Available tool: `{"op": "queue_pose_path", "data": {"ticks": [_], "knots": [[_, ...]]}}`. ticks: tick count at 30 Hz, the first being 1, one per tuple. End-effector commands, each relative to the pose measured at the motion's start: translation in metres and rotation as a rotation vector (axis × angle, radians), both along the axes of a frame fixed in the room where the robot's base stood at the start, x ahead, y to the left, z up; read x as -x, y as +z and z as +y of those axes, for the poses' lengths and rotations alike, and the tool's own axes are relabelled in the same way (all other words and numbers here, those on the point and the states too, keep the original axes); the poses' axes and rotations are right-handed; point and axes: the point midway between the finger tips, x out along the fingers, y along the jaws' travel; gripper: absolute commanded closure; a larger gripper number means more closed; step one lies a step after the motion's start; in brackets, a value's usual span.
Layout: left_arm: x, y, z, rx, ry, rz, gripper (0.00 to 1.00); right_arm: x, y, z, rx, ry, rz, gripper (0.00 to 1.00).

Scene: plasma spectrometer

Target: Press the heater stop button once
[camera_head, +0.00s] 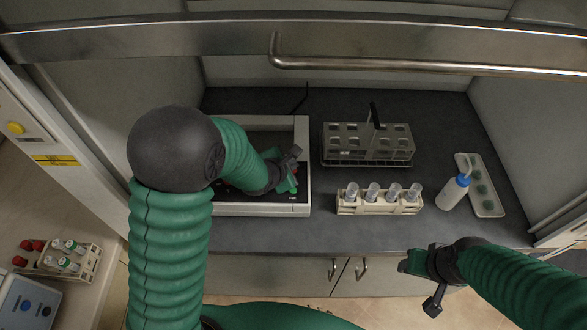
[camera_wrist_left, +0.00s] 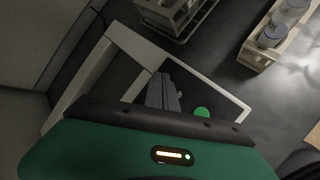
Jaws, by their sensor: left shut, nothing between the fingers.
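The heater is a white-framed unit with a dark top (camera_head: 302,133), on the dark bench of the hood. Its frame also shows in the left wrist view (camera_wrist_left: 215,88). My left gripper (camera_head: 294,154) is over its right side, shut and empty. The grey fingers also show in the left wrist view (camera_wrist_left: 163,92). A round bright green spot (camera_wrist_left: 201,112), apparently a button, lies just right of them. My right gripper (camera_head: 424,285) hangs in front of the bench, away from the heater.
A clear rack with a handle (camera_head: 368,145) and a beige tube rack (camera_head: 380,207) stand right of the heater. A blue-capped wash bottle (camera_head: 453,192) and a tray (camera_head: 487,204) are at the far right. The raised sash bar (camera_head: 420,67) crosses above.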

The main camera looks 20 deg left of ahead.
Motion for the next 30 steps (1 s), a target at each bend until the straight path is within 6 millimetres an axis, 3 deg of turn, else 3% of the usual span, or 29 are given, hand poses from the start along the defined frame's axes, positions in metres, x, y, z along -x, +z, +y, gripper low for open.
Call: {"op": "queue_pose_path", "data": {"ticks": [30], "knots": [[0.0000, -0.0054, 0.0002, 0.001, 0.001, 0.002, 1.00, 0.0000, -0.0013, 0.0000, 0.000, 0.000, 0.000, 0.45]]}}
